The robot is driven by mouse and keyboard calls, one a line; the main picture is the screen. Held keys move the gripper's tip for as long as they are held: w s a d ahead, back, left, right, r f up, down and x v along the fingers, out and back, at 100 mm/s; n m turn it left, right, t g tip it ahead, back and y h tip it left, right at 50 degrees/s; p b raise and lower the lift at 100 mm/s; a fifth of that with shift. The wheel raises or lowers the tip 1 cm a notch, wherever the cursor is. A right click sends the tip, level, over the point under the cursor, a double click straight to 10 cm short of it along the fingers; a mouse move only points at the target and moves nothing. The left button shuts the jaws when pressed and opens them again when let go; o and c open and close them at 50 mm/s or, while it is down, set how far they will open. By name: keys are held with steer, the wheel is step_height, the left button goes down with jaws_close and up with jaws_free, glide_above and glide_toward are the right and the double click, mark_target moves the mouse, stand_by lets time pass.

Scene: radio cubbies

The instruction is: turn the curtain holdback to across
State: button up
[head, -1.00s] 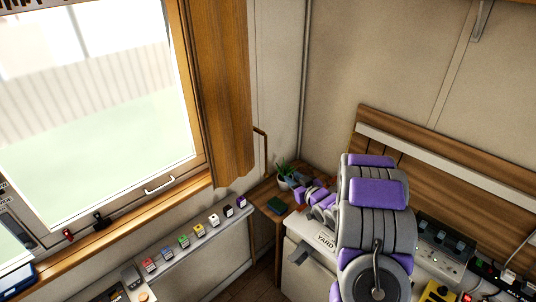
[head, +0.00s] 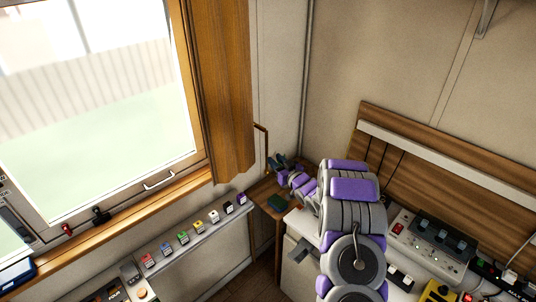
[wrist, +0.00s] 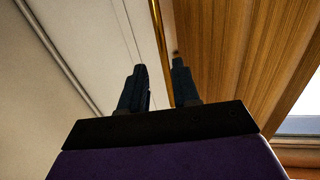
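The curtain holdback (head: 267,141) is a thin brass-brown bar with a bent top, standing just right of the wooden-brown curtain (head: 226,95) in the head view. In the wrist view the holdback (wrist: 159,35) is a shiny upright rod, its lower part reaching down to the gap between my fingertips, near the right one. My gripper (head: 279,162) is just below and right of the holdback in the head view. In the wrist view my gripper (wrist: 160,85) has its two dark fingers apart, with nothing visibly gripped. I cannot tell whether the rod is between the fingers or beyond them.
A window (head: 90,90) is left of the curtain, over a shelf with several small coloured blocks (head: 183,237). Switch panels (head: 440,240) are at right. Wall pipe (head: 305,80) runs up the corner.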

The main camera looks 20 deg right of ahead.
mark_target(267, 153)
steer(key=w, duration=0.1)
steer(key=w+a, duration=0.1)
steer(key=w, duration=0.3)
steer(key=shift+a, duration=0.3)
steer(key=shift+w+r, duration=0.1)
steer(key=shift+w, duration=0.45)
steer(key=shift+w+d, duration=0.15)
steer(key=shift+d, duration=0.05)
steer(key=shift+a, duration=0.15)
jaws_close()
